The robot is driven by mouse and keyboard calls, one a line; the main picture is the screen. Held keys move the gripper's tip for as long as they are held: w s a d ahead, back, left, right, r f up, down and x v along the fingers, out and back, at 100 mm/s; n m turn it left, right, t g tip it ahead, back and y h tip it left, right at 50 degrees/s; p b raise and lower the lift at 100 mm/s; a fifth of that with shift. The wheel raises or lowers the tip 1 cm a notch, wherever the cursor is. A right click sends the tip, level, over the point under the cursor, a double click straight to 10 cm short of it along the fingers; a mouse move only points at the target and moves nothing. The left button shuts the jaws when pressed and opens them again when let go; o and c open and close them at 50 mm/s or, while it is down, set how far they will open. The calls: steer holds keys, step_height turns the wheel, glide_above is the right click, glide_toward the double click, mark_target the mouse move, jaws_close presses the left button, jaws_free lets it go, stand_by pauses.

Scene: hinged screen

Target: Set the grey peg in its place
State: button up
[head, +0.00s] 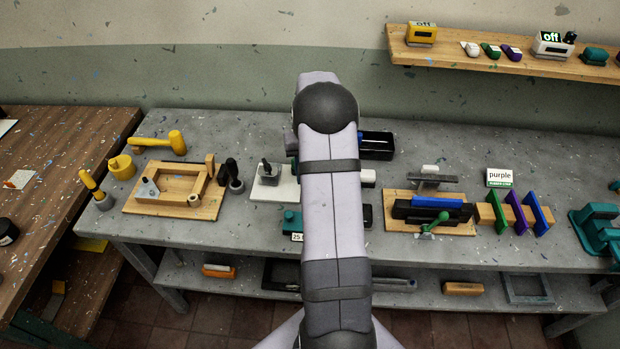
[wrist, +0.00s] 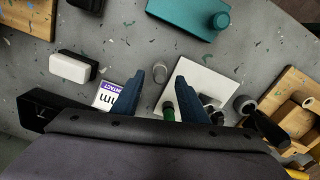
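My gripper (wrist: 172,76) shows in the wrist view with its two dark blue fingers apart. In the head view the white plate (head: 287,193) carries a grey block (head: 268,179) with a dark knob. My arm hides the gripper and the middle of the bench there. Which place belongs to the peg is not clear.
A wooden frame (head: 182,167) on a board stands left, beside a grey cup (head: 237,186) with a black-handled tool. A yellow mallet (head: 160,143) lies behind. A clamp fixture (head: 430,210) and coloured panels (head: 518,211) stand right.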

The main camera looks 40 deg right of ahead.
steer(key=shift+r+b, duration=0.8)
steer(key=shift+r, duration=2)
steer(key=s+a+n, duration=0.2)
steer(key=s+a, duration=0.3)
steer(key=a, duration=0.7)
steer(key=s+a+n, duration=0.2)
steer(key=s+a, duration=0.3)
steer(key=a, duration=0.7)
steer(key=s+a+f+n, duration=0.2)
steer(key=s+a, duration=0.3)
steer(key=s, duration=0.3)
step_height(320, 180, down, 11)
steer(key=b, duration=1.1)
